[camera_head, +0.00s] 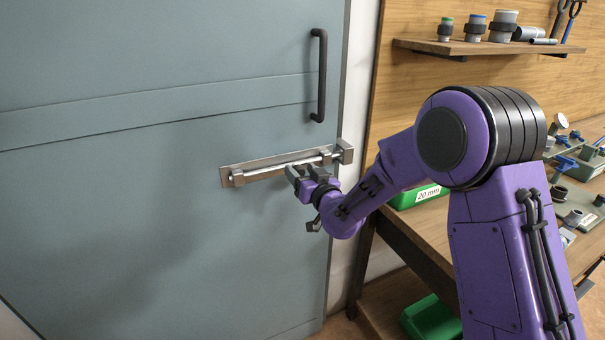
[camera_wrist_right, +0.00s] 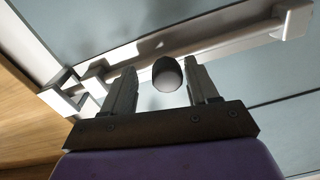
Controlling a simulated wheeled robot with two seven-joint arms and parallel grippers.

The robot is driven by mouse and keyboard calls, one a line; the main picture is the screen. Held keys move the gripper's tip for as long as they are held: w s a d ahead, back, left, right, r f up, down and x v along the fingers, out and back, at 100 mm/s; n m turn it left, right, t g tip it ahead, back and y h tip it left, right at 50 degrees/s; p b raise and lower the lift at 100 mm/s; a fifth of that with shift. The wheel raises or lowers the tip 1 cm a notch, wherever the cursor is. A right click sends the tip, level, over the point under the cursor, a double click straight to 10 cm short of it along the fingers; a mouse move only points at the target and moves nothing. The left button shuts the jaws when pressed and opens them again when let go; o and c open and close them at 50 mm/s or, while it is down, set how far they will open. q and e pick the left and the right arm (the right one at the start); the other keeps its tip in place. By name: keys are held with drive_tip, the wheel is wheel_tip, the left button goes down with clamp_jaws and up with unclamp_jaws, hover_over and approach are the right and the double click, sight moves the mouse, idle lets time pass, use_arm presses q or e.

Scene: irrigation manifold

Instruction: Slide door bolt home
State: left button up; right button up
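The steel door bolt (camera_head: 270,168) is mounted slightly tilted in the picture on the blue-grey door. Its keeper (camera_head: 345,151) sits on the frame at the right; in the wrist view the keeper (camera_wrist_right: 62,92) is at the left. I cannot tell whether the rod's tip is inside it. My right gripper (camera_head: 302,174) is at the bolt's right half. In the wrist view the bolt's dark round knob (camera_wrist_right: 167,75) stands between the two fingers of the right gripper (camera_wrist_right: 162,84). A gap shows left of the knob; the right finger is close to it. My left gripper is out of view.
A dark vertical door handle (camera_head: 319,76) is above the bolt. At the right are a workbench (camera_head: 413,237) with a green bin (camera_head: 417,195) and fittings, and a shelf (camera_head: 480,47) with several pipe pieces. Another green bin (camera_head: 431,318) is below. The door's left side is clear.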

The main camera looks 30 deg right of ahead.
drive_tip(key=shift+a, duration=0.1)
drive_tip(key=shift+s+a+f, duration=0.1)
drive_tip(key=shift+s, duration=0.1)
drive_tip(key=s+b, duration=0.2)
drive_tip(key=s, duration=0.8)
drive_tip(key=shift+a, duration=0.1)
